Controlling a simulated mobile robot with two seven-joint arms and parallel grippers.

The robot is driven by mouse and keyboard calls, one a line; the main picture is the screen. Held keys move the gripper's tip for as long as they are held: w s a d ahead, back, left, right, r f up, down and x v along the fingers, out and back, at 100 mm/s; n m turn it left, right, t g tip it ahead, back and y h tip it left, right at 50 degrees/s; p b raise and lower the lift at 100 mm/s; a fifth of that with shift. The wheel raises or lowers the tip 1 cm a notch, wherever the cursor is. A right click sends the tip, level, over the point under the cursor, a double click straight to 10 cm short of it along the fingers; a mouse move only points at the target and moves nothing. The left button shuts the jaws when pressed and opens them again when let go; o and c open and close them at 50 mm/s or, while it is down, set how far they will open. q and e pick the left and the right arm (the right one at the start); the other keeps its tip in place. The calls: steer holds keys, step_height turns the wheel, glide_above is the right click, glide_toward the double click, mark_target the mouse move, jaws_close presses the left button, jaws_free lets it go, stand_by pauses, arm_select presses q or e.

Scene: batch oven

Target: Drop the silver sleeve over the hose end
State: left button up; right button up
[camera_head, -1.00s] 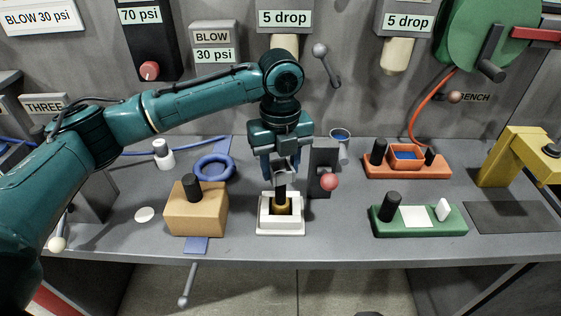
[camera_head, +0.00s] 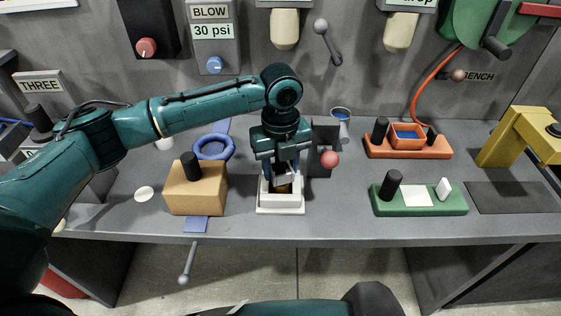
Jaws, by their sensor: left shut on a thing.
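My left gripper (camera_head: 283,172) reaches down at the white open box (camera_head: 280,208) near the front of the bench. It is shut on a dark, narrow piece, mostly hidden by the fingers. A brass-coloured part (camera_head: 283,188) shows just below the fingertips inside the box; I cannot tell whether the held piece touches it. I cannot clearly make out a silver sleeve. A blue hose-like ring (camera_head: 213,147) lies on the bench behind the tan block (camera_head: 196,190); no hose end is clear. My right gripper is not in view.
A dark upright plate with a red knob (camera_head: 330,159) stands close right of the gripper. Further right are an orange tray (camera_head: 408,152), a green block (camera_head: 420,206) and a yellow arm-shaped fixture (camera_head: 520,138). Bare bench lies between the white box and green block.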

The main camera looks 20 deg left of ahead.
arm_select(q)
steer(key=shift+f, duration=0.6)
stand_by(0.5)
steer(key=o, duration=1)
steer(key=shift+o, duration=0.2)
step_height(320, 180, up, 13)
steer(key=shift+r+b, duration=0.1)
steer(key=shift+b, duration=0.55)
